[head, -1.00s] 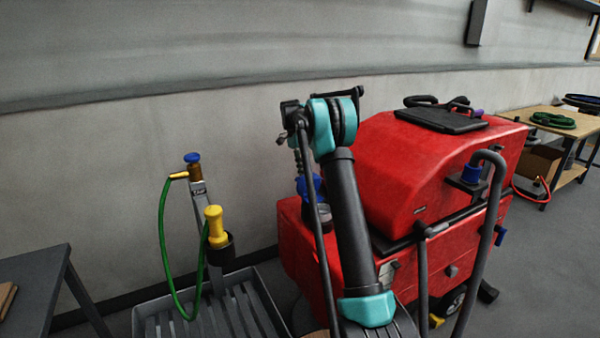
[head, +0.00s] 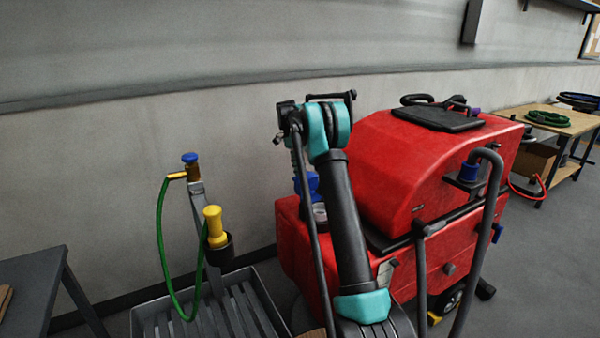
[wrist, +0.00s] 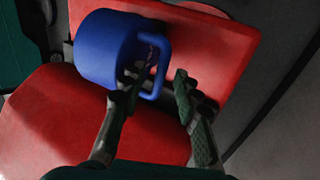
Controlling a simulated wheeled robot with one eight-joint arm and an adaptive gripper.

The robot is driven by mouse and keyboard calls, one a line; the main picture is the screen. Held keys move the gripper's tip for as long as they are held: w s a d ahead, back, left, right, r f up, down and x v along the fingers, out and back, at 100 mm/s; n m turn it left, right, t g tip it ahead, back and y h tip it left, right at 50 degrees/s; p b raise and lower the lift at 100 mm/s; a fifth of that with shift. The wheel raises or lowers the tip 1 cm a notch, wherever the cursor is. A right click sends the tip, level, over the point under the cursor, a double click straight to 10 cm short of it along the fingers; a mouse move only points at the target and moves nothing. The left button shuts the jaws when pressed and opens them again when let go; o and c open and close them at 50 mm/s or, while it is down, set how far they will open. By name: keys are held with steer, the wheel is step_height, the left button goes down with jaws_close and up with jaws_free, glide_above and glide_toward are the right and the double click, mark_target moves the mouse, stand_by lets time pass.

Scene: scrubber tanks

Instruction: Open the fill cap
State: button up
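The blue fill cap (wrist: 108,50) with its loop handle (wrist: 157,68) fills the upper left of the wrist view, over the red machine body. In the head view the blue cap (head: 307,184) is partly hidden behind my arm, with a pale round neck (head: 320,212) just below it. The cap looks tilted, but I cannot tell how far it is off the neck. My gripper (wrist: 158,80) is open at the cap's handle. Its left finger overlaps the handle in the picture; its right finger is apart from it. In the head view the fingers are hidden.
The red scrubber (head: 400,180) stands right of my arm, with a grey bent tube (head: 487,230) at its front. A grey slatted tray (head: 265,300) with a tap stand and green hose (head: 163,240) is at left. A dark table (head: 30,275) is at far left.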

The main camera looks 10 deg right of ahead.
steer(key=v, duration=1.2)
stand_by(0.3)
